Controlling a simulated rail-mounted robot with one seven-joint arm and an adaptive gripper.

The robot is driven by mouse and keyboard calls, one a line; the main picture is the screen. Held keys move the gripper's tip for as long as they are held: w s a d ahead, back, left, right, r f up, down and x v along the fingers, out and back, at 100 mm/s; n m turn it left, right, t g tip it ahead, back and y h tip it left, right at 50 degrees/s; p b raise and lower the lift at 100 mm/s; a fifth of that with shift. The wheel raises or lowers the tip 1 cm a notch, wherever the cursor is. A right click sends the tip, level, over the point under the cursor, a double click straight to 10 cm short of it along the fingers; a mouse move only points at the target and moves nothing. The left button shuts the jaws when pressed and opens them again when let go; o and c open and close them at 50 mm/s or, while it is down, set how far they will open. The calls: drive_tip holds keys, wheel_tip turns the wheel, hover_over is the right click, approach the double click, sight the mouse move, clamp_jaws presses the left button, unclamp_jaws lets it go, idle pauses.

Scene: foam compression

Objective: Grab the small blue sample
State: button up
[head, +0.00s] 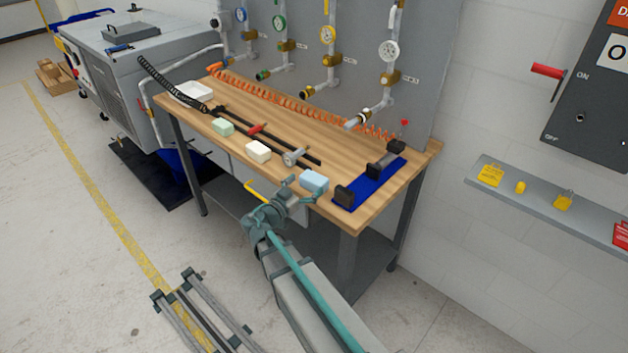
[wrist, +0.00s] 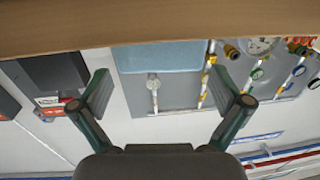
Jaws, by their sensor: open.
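The small blue sample (head: 314,180) is a light blue block on the front edge area of the wooden workbench (head: 352,217), left of the blue plate. In the wrist view the blue sample (wrist: 160,56) sits centred ahead, against the upside-down bench top. My gripper (head: 304,189) is open at the bench's front edge, close to the sample. In the wrist view my gripper (wrist: 162,88) has one finger to each side of the sample, spread wider than it. Nothing is between the fingertips that I can see held; whether they reach past the sample's near face I cannot tell.
A blue plate (head: 366,188) with dark blocks lies right of the sample. An orange coiled hose (head: 290,104) runs along the back.

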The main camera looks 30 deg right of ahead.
sight(309, 182)
drive_tip(key=p+x, duration=0.1)
drive_tip(key=x, duration=0.2)
drive_tip(key=shift+w+d+p, duration=0.15)
drive_tip(key=shift+d+p, duration=0.05)
drive_tip(key=shift+p, duration=0.2)
drive_tip(key=shift+d+f, duration=0.1)
drive_tip(key=shift+d, duration=0.05)
drive_tip(key=c, duration=0.5)
drive_tip(key=shift+r, duration=0.2)
